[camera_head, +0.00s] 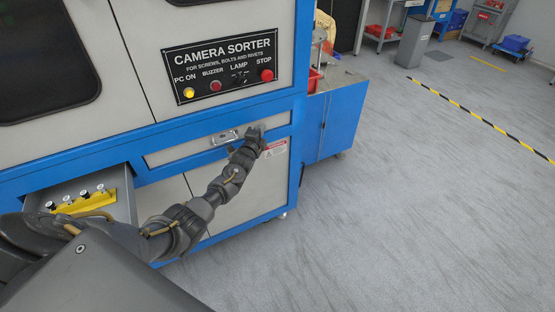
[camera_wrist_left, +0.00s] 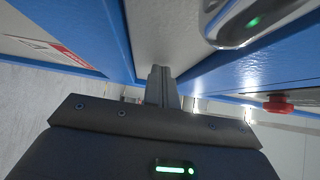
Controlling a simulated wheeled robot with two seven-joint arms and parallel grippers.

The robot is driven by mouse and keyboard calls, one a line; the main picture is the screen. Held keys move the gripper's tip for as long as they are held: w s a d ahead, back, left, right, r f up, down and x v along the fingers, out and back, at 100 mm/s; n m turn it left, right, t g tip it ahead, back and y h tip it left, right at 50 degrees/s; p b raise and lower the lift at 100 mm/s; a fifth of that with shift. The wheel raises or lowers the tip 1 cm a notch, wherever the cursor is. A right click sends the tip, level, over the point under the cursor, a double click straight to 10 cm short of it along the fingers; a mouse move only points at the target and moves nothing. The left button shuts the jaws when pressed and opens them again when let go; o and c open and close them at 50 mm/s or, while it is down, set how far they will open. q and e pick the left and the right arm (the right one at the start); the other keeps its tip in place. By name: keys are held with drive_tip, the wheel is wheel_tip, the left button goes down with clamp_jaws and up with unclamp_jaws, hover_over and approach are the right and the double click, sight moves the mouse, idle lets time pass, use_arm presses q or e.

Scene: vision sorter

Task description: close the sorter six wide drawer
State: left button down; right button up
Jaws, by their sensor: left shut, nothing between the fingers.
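The wide drawer (camera_head: 185,149) is a pale panel in the blue frame below the sorter's control panel, and it looks flush or nearly flush with the frame. Its metal handle (camera_head: 224,138) is left of my left gripper (camera_head: 261,128). That gripper is shut and empty, with its fingertips at the right part of the drawer front. In the left wrist view, the shut fingers (camera_wrist_left: 160,82) point at the pale drawer front (camera_wrist_left: 155,35), with the handle (camera_wrist_left: 245,20) at upper right. I cannot tell whether they touch. My right gripper is not in view.
A smaller open compartment (camera_head: 122,180) with a yellow bar (camera_head: 85,204) of fittings is at lower left, beside my left arm. The control panel (camera_head: 222,67) with a red stop button (camera_head: 267,75) is above. A blue cabinet (camera_head: 335,120) stands right. The floor at right is clear.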

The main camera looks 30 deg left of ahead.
use_arm(q)
drive_tip(key=s+d+p, duration=0.2)
drive_tip(key=s+d, duration=0.3)
drive_tip(key=s, duration=0.7)
drive_tip(key=shift+s, duration=0.1)
